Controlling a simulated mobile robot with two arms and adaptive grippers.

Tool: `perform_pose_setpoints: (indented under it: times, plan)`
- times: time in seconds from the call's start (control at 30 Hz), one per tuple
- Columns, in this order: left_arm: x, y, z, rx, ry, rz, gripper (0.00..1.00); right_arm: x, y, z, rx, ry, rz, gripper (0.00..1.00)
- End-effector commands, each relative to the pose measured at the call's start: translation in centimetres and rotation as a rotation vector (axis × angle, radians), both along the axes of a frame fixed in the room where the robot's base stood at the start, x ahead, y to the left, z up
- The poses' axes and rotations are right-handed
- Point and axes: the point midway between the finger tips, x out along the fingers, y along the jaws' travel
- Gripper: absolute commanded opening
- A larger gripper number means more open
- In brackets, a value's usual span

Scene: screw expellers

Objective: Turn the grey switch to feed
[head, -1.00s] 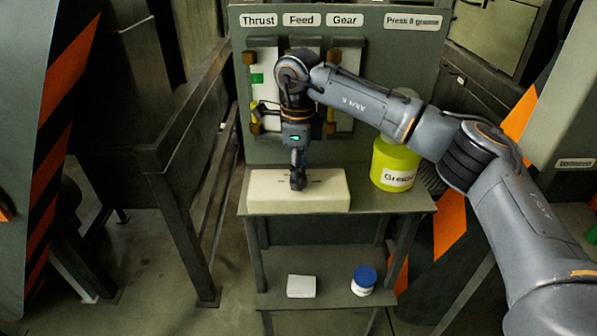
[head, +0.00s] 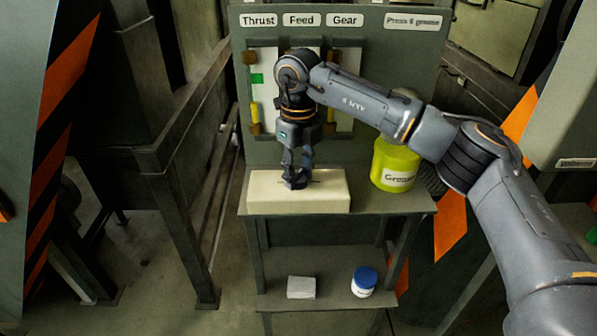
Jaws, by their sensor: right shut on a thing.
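My right gripper (head: 295,182) points down onto the top of a cream box (head: 330,197) on the small table. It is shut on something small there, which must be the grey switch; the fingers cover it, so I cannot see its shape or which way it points. Small dark marks show on the box top beside the fingers, too small to read. My left gripper is not in view.
A green panel behind carries gauges labelled Thrust (head: 258,20), Feed (head: 301,19) and Gear (head: 345,19). A yellow-green grease tub (head: 393,160) stands right of the box. A blue-lidded jar (head: 364,281) and a pale block (head: 301,287) sit on the lower shelf.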

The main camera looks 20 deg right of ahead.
Motion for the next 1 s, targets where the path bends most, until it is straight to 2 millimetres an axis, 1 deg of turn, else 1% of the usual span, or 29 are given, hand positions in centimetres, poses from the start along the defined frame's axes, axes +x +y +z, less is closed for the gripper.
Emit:
perform_pose_setpoints:
  times: [0.43,0.47,0.5,0.57,0.87,1.0]
  plan:
    - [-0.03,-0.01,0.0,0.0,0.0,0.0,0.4,0.06,0.01,0.1,0.0,-0.003,-0.011,0.05]
    - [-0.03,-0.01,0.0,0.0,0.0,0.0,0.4,0.06,0.01,0.1,0.0,-0.003,-0.011,0.38]
    - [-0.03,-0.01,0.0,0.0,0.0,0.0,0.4,0.06,0.01,0.1,0.0,-0.003,-0.011,0.47]
    - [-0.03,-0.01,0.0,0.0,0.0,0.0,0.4,0.05,0.0,0.09,0.0,-0.003,-0.01,0.59]
    - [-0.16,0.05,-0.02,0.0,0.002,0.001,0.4,0.02,0.0,0.07,0.0,-0.001,-0.01,0.6]
    - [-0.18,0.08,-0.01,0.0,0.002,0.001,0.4,0.05,0.03,0.98,0.001,-0.002,-0.01,0.6]
